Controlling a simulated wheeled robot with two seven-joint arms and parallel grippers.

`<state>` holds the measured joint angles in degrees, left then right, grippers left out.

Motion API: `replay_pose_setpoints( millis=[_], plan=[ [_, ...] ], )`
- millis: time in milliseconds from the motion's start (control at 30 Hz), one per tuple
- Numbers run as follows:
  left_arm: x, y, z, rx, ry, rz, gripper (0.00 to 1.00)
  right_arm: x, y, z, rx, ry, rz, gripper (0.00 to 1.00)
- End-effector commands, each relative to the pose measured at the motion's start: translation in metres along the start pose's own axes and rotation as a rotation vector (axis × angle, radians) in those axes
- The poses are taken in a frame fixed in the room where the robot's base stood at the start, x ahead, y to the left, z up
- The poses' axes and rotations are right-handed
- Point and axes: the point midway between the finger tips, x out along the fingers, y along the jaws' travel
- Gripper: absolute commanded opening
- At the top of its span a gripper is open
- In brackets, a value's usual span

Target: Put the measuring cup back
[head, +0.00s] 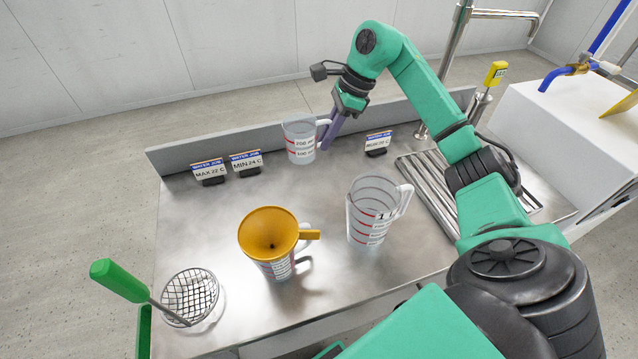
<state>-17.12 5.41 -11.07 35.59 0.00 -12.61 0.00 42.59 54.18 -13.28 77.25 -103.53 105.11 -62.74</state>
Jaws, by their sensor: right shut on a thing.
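A small clear measuring cup (299,143) with red marks is near the back edge of the steel table. My right gripper (334,128) reaches over from the right and is shut on this cup's handle. The cup is upright; I cannot tell whether its base touches the table. A larger clear measuring cup (370,220) stands at the middle right, its handle to the right. A third measuring cup (277,268) stands to its left with an orange funnel (268,233) in its mouth, which hides its top. My left gripper is out of view.
Signs reading MAX 22 C (209,173) and MIN 24 C (246,162) stand at the back left, another sign (378,143) right of the held cup. A wire strainer (190,297) with a green handle lies front left. A drain grate (428,180) and tap (455,45) are right.

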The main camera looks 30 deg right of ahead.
Motion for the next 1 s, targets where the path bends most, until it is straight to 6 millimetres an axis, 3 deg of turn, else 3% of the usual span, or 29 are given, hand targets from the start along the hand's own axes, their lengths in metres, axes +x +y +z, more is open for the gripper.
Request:
replay_pose_setpoints(
  millis=[333,733,1000],
  plan=[
    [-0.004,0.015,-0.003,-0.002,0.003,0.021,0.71,0.072,0.001,-0.03,0.002,-0.001,0.004,0.0],
    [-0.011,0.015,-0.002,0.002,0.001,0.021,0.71,0.129,0.001,-0.054,0.001,-0.002,0.003,0.0],
    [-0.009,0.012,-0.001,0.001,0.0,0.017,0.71,0.136,0.0,-0.058,-0.001,0.0,-0.001,0.0]
  ],
)
